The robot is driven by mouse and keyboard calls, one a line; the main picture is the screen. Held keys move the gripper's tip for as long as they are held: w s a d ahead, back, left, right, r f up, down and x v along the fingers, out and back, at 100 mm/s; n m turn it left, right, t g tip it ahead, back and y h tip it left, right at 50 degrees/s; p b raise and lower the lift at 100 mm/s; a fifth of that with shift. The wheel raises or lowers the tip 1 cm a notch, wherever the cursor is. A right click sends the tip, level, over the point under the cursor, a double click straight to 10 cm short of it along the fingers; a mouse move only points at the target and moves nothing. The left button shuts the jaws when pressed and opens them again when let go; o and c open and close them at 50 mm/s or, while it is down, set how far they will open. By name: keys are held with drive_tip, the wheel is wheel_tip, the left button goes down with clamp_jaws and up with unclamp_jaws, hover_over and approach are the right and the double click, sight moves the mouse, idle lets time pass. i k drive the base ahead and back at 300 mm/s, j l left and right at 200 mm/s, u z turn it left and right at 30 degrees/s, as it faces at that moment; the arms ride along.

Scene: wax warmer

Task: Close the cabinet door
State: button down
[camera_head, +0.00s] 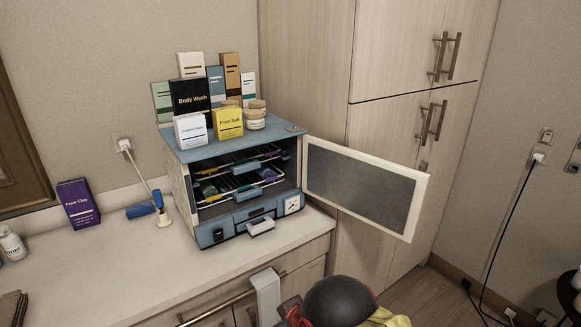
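The small blue cabinet (180,184) stands on the counter, its front facing the lower right. Its door (365,185), a pale frame around a dark grey panel, stands wide open. It is hinged at the cabinet's right front edge and reaches out to the right, past the counter. Inside, two wire racks hold several small items. The lower front has a dial (292,205) and a pale handle or drawer piece (260,226). I cannot make out my gripper. A dark rounded shape with red parts (340,300) is cut off at the bottom edge, below the door; I cannot tell what it is.
Several boxes and jars, including a yellow box (228,123), stand on the cabinet's top. A purple box (78,204) and a blue-handled item (140,211) are on the counter (120,275) to the left. Tall wooden cupboards (395,130) stand behind the open door.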

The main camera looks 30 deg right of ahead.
sight(387, 195)
drive_tip(key=l+z, duration=0.45)
drive_tip(key=i+l+z, duration=0.2)
drive_tip(key=z, duration=0.25)
drive_tip(key=i+l+z, duration=0.15)
drive_tip(key=z, duration=0.25)
drive_tip(key=i+l+z, duration=0.25)
drive_tip(key=z, duration=0.2)
drive_tip(key=i+l+z, duration=0.2)
drive_tip(key=z, duration=0.25)
drive_tip(key=i+l, duration=0.15)
drive_tip(key=i, duration=0.2)
drive_tip(key=i+l+u, duration=0.15)
drive_tip(key=i, duration=0.2)
drive_tip(key=i+u, duration=0.1)
drive_tip(key=u, duration=0.35)
drive_tip(key=i+l+u, duration=0.1)
drive_tip(key=u, duration=0.3)
drive_tip(key=i+l+u, duration=0.1)
drive_tip(key=u, duration=0.35)
drive_tip(key=i+l+u, duration=0.1)
drive_tip(key=u, duration=0.35)
drive_tip(key=i+l+u, duration=0.1)
drive_tip(key=u, duration=0.35)
drive_tip(key=l+u, duration=0.3)
drive_tip(key=u, duration=0.15)
drive_tip(key=l+u, duration=0.25)
drive_tip(key=u, duration=0.25)
drive_tip(key=l+u, duration=0.25)
drive_tip(key=u, duration=0.2)
